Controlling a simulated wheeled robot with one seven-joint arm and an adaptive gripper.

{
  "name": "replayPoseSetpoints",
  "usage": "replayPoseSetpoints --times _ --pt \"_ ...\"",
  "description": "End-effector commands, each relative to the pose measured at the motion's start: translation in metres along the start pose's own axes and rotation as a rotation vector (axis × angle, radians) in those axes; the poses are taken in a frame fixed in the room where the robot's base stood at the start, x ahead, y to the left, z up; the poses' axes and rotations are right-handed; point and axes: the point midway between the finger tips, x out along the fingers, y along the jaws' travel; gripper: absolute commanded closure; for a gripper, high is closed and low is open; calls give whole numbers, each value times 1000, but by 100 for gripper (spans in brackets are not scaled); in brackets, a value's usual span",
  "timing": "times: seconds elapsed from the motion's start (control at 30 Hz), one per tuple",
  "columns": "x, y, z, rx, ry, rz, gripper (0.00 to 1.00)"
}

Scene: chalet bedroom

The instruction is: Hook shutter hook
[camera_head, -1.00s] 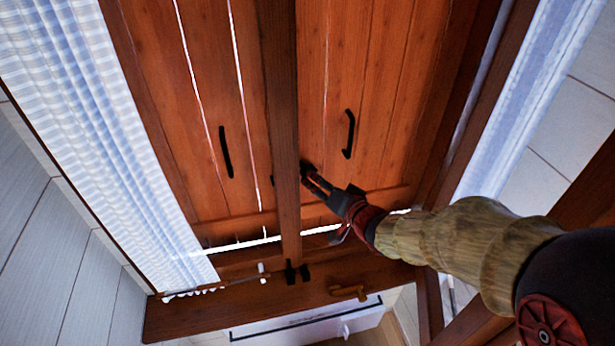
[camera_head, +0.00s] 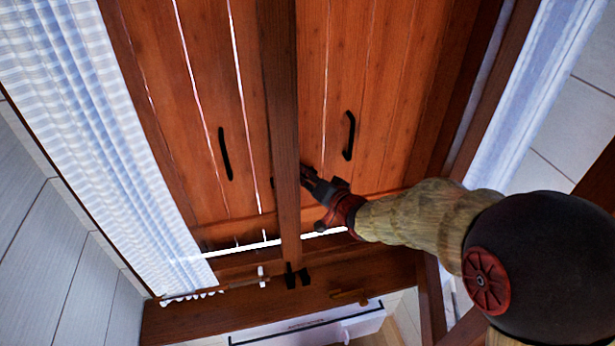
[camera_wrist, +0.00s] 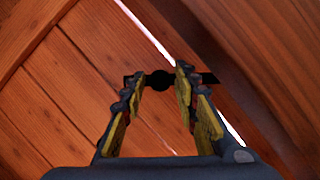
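The closed wooden shutters (camera_head: 370,60) stand behind a dark vertical post (camera_head: 281,100). In the wrist view, a small black hook fitting (camera_wrist: 161,80) lies across the gap between the shutter boards (camera_wrist: 75,75), with a round middle and a flat arm to each side. My gripper (camera_wrist: 157,82) is open, with one finger on each side of the round middle; I cannot tell if they touch it. In the head view, my gripper (camera_head: 307,172) reaches in from the right to the post's edge, and its tips and the hook are mostly hidden there.
Two black handles, left (camera_head: 225,153) and right (camera_head: 348,135), are on the shutters. Striped curtains hang at left (camera_head: 90,120) and right (camera_head: 535,80). A wooden sill (camera_head: 200,318) below carries a window latch (camera_head: 291,277) and an orange-brown handle (camera_head: 350,296).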

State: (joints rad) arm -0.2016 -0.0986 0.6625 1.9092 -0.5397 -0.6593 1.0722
Motion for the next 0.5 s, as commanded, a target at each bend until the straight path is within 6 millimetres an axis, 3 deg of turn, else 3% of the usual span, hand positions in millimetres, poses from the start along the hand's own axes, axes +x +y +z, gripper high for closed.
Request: replayPoseSetpoints --times 0.5 --pt "0 0 0 0 0 0 100"
